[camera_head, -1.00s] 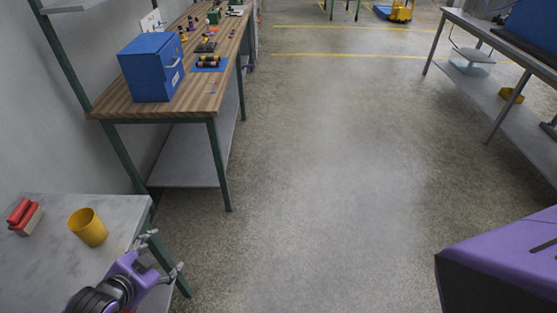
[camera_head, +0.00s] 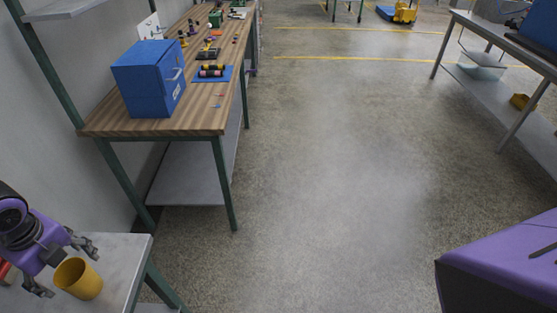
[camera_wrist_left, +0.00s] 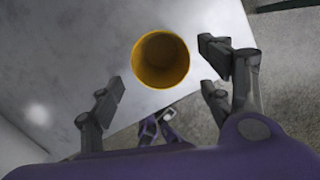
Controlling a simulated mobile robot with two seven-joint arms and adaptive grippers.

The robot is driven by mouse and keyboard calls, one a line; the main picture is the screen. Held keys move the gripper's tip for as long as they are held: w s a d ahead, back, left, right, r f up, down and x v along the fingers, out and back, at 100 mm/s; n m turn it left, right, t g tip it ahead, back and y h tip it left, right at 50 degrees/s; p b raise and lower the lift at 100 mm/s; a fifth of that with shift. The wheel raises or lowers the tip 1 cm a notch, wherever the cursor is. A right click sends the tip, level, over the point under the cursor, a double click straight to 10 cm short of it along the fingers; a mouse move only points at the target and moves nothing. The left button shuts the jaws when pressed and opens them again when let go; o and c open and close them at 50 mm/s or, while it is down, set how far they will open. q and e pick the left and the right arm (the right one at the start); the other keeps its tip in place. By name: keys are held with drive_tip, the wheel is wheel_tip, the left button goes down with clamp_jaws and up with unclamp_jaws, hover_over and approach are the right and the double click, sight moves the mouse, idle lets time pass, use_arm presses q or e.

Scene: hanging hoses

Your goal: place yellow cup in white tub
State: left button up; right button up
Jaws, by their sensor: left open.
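The yellow cup (camera_head: 84,282) stands upright on the grey table (camera_head: 118,256) at the lower left of the head view. My left gripper (camera_head: 66,270) is open and empty, its fingers spread close to the cup's upper left side. In the left wrist view the cup (camera_wrist_left: 161,60) shows its open, empty mouth between and slightly beyond the spread fingertips (camera_wrist_left: 162,84). I cannot tell if a finger touches it. No white tub can be made out. My right gripper is not in view.
A red item (camera_head: 6,270) is mostly hidden behind my left gripper. A wooden bench (camera_head: 205,120) with a blue box (camera_head: 150,80) and several small parts stands beyond the table. A grey bench (camera_head: 500,50) stands at the right. The floor between (camera_head: 330,170) is clear.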

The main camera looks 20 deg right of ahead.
sight(77, 279)
use_arm(q)
drive_tip(key=shift+a+f, duration=0.15)
drive_tip(key=shift+f, duration=0.65)
drive_tip(key=shift+a+f, duration=0.1)
drive_tip(key=shift+f, duration=0.7)
drive_tip(key=f, duration=0.2)
drive_tip(key=w+f, duration=0.1)
drive_tip(key=shift+a+f, duration=0.25)
drive_tip(key=shift+f, duration=0.1)
drive_tip(key=shift+a+f, duration=0.1)
drive_tip(key=shift+f, duration=0.15)
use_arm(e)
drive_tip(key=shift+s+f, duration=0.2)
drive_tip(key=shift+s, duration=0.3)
use_arm(q)
drive_tip(key=shift+c, duration=0.5)
drive_tip(key=c, duration=1)
drive_tip(key=shift+c, duration=0.4)
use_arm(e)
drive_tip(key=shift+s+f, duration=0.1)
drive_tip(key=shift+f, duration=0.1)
